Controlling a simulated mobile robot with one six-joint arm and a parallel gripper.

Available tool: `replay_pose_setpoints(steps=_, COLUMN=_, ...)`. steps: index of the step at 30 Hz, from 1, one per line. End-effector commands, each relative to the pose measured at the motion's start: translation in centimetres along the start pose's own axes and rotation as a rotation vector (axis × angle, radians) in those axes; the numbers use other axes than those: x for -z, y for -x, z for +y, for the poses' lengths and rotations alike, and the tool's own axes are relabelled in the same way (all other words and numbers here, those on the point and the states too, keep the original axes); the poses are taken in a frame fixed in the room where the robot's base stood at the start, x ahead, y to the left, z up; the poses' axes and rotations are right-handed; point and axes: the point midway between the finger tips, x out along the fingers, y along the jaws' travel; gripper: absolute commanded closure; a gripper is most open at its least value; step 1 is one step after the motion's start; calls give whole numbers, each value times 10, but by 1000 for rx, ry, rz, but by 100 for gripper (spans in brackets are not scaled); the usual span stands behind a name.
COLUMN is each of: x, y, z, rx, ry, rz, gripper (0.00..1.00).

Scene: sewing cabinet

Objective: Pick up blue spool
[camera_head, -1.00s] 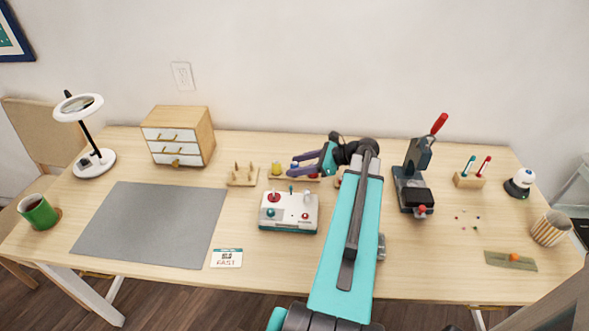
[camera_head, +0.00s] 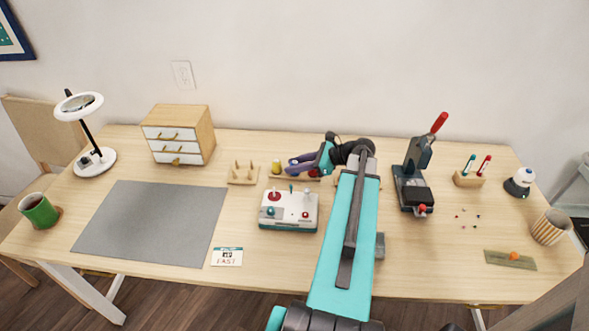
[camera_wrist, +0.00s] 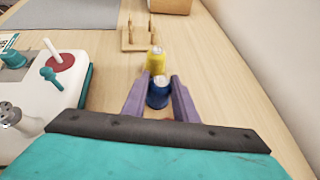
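The blue spool (camera_wrist: 158,93) stands between the two purple fingers of my gripper (camera_wrist: 159,90) in the wrist view. The fingers flank it closely on both sides. I cannot tell whether they press on it or leave a thin gap. In the head view, my gripper (camera_head: 301,164) is low at the back of the table, right of the yellow spool, and its fingers cover most of the blue spool. The yellow spool (camera_wrist: 156,60) stands just beyond the blue one, and it also shows in the head view (camera_head: 277,167).
A wooden peg holder (camera_head: 243,174) stands left of the spools. A white control box (camera_head: 289,209) with knobs is in front of them. The wall is close behind. A small drawer cabinet (camera_head: 178,139) is further left, and a dark press (camera_head: 413,180) stands right of my arm.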

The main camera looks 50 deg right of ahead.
Motion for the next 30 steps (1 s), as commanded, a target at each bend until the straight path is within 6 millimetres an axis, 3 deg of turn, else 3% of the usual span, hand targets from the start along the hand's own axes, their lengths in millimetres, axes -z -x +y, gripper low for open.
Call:
replay_pose_setpoints(steps=17, x=-7, y=4, z=0, rx=1, ry=2, rz=0, gripper=95)
replay_pose_setpoints(steps=30, x=-49, y=27, z=0, rx=2, ry=2, rz=0, gripper=95)
